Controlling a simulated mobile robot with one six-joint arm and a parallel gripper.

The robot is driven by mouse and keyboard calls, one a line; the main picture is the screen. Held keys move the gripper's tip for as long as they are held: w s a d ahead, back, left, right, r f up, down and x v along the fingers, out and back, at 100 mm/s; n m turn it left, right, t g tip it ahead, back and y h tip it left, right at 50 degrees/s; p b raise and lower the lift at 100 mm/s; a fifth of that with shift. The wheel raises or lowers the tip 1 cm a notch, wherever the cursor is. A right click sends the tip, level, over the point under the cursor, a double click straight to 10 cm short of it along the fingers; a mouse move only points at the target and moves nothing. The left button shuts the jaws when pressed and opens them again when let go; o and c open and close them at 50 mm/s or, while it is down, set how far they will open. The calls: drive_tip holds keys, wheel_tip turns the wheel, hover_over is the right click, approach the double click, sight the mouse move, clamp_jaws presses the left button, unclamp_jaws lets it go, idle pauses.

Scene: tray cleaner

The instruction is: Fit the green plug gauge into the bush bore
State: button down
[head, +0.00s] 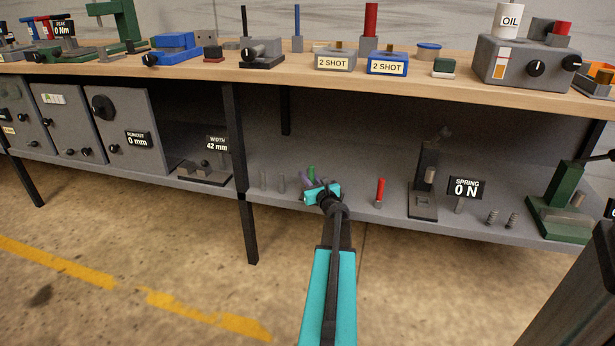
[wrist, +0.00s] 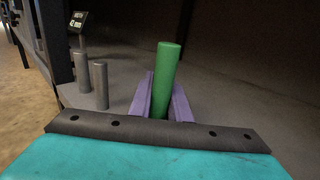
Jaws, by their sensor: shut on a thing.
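The green plug gauge (wrist: 166,78) is a plain green cylinder, standing upright between the purple fingers of my gripper (wrist: 160,108) in the wrist view. My gripper is shut on it low down, at the lower shelf. In the head view the gauge (head: 311,172) shows as a small green tip above my teal gripper (head: 310,184). Its lower end is hidden by the gripper, so I cannot tell whether it touches the shelf. I cannot make out the bush bore for certain in either view.
Two grey pins (wrist: 99,84) stand left of my gripper on the lower shelf (head: 335,194). A red pin (head: 380,192) stands to the right, then a dark stand (head: 424,190) and a spring tester sign (head: 465,188). The wooden bench top (head: 300,66) overhangs the shelf.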

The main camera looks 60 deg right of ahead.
drive_tip(key=shift+f, duration=0.1)
drive_tip(key=c, duration=1.6)
unclamp_jaws()
drive_tip(key=shift+s+a, duration=0.1)
drive_tip(key=shift+p+v, duration=1.75)
drive_tip(key=shift+v, duration=5.05)
